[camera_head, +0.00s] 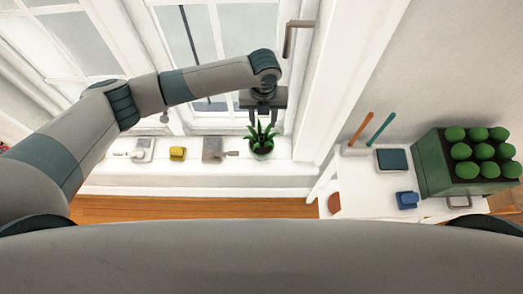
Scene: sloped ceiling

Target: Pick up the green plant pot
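The green plant pot (262,153) stands on the white window sill, with a spiky dark green plant (262,135) growing out of it. My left arm reaches in from the left, and my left gripper (263,119) hangs directly above the plant. Its two fingers point down and look apart, with their tips close to the top leaves. I cannot tell whether the tips touch the leaves. The gripper does not hold the pot. My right gripper is not in view.
On the sill (200,182), left of the pot, are a grey item (212,149), a yellow item (178,153) and a white item (143,149). A window handle (290,38) juts out above. A white table (358,190) at right bears a green crate (432,165) of green round things.

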